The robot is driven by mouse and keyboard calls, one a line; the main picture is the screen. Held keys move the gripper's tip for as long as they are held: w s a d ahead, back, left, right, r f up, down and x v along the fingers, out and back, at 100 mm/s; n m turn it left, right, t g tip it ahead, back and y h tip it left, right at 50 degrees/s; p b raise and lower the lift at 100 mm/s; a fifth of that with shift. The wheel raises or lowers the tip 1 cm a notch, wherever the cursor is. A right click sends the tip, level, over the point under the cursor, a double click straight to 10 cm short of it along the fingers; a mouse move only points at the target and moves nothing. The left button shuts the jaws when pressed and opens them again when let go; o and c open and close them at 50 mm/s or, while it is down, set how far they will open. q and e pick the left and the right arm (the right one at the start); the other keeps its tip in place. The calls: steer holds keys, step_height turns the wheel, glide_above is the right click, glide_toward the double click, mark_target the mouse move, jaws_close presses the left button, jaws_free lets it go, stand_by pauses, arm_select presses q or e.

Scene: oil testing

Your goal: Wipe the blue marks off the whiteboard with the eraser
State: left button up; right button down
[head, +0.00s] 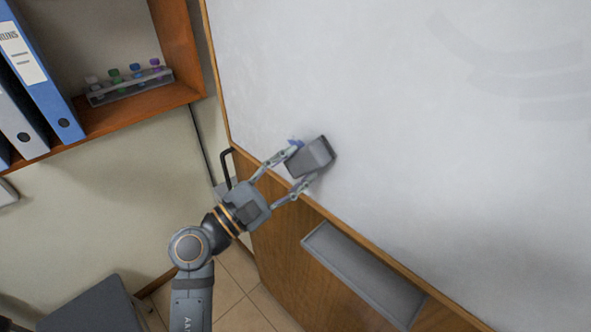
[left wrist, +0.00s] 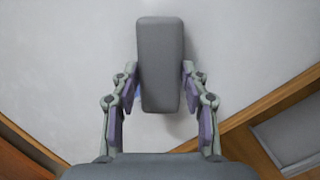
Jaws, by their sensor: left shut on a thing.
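The whiteboard (head: 420,130) fills the right of the head view and the background of the left wrist view (left wrist: 240,60). My left gripper (head: 303,165) is shut on the grey block-shaped eraser (head: 314,155), near the board's lower left corner. The eraser also shows in the left wrist view (left wrist: 160,60), between the two fingers. It is at or very close to the board; I cannot tell if it touches. A small blue patch (head: 295,143) shows beside the eraser, seemingly a blue mark, partly hidden by finger and eraser. My right gripper is not in view.
A grey tray (head: 360,272) is fixed below the board's wooden lower edge. Faint grey smears (head: 510,60) show at the board's upper right. A wooden shelf (head: 150,103) at upper left holds blue and grey binders and a rack of tubes (head: 130,85). A black handle (head: 227,165) stands near the gripper.

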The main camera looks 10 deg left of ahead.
arm_select(q)
steer(key=shift+w+a+b, duration=0.3)
steer(key=shift+a, duration=0.05)
steer(key=shift+w+a+r, duration=0.1)
steer(key=shift+w+a, duration=0.6)
steer(key=shift+a, duration=0.25)
steer(key=shift+w+a+b, duration=0.35)
steer(key=shift+a+b, duration=0.1)
steer(key=shift+w+a, duration=0.6)
steer(key=shift+a, duration=0.15)
steer(key=shift+w+a, duration=0.15)
steer(key=shift+a, duration=0.1)
steer(key=shift+w+a+b, duration=0.1)
steer(key=shift+b, duration=0.5)
steer(key=shift+w+a+b, duration=0.8)
steer(key=shift+w+a, duration=0.05)
steer(key=shift+a, duration=0.25)
steer(key=shift+w+a, duration=0.15)
steer(key=shift+a, duration=0.1)
steer(key=shift+d, duration=0.1)
